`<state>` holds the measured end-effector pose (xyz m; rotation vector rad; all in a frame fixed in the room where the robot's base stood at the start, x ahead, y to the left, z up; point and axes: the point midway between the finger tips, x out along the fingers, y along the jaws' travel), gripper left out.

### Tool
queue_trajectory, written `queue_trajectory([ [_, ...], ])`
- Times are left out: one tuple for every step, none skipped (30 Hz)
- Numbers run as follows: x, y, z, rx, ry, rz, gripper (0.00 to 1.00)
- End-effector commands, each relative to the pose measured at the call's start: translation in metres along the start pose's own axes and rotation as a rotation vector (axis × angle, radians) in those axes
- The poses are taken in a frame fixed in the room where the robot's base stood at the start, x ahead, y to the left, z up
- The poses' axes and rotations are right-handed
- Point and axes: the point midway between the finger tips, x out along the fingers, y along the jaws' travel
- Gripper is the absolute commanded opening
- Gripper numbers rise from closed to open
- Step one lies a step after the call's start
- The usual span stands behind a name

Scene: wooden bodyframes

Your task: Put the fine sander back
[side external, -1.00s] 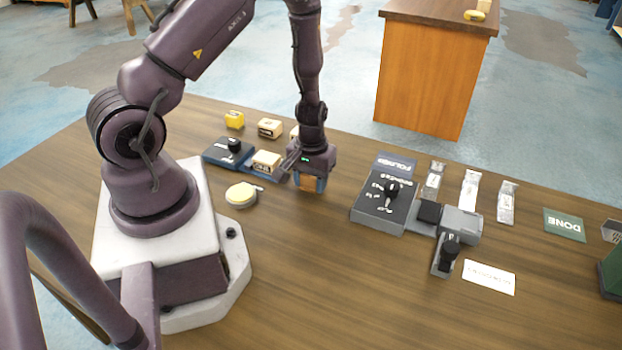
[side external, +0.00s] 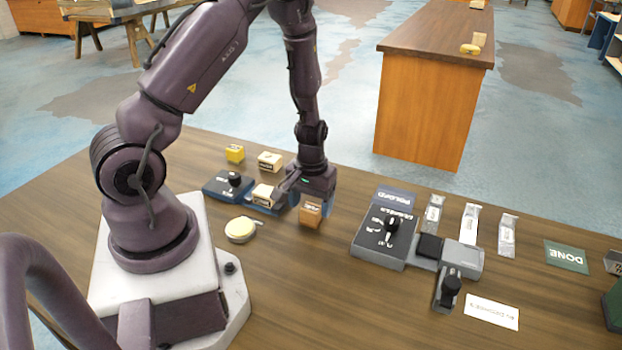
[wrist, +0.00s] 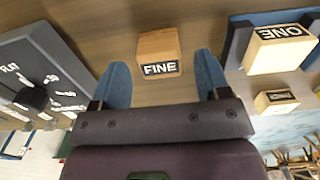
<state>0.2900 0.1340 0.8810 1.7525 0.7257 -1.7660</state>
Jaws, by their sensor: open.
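The fine sander is a small wooden block labelled FINE (wrist: 158,52). In the side view the block (side external: 311,215) stands on the wooden table, just below my gripper. My gripper (side external: 311,203) is open above it. In the wrist view my gripper's two blue fingers (wrist: 163,78) are apart, with the block beyond and between their tips, and a gap shows on each side.
More blocks (side external: 270,161) stand behind. A round cream tape (side external: 240,230) is in front. A grey dial box (side external: 384,236) is right.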

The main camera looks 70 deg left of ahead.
Motion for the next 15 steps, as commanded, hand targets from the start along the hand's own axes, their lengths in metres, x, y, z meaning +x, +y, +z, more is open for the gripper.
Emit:
queue_trajectory([
  [-0.013,0.001,-0.001,0.004,0.007,0.002,0.69],
  [-0.02,0.002,-0.001,0.004,0.007,0.002,0.69],
  [-0.029,0.001,-0.001,0.003,0.007,0.002,0.69],
  [-0.035,0.001,-0.001,0.003,0.006,0.003,0.69],
  [-0.042,0.001,-0.001,0.004,0.007,0.003,0.69],
  [-0.049,0.001,-0.001,0.004,0.006,0.002,0.69],
  [-0.055,0.001,-0.001,0.003,0.005,0.002,0.69],
  [-0.06,0.001,0.0,0.003,0.005,0.003,0.69],
  [-0.066,0.001,-0.001,0.003,0.004,0.002,0.69],
  [-0.07,0.001,-0.001,0.002,0.005,0.002,0.69],
  [-0.074,0.001,-0.001,0.003,0.004,0.002,0.69],
  [-0.078,0.001,0.0,0.003,0.002,0.001,0.69],
  [-0.08,0.001,-0.001,0.002,0.003,0.001,0.69],
  [-0.082,0.001,0.0,0.001,0.003,0.001,0.69],
  [-0.086,0.002,0.0,0.003,0.002,0.004,0.69],
])
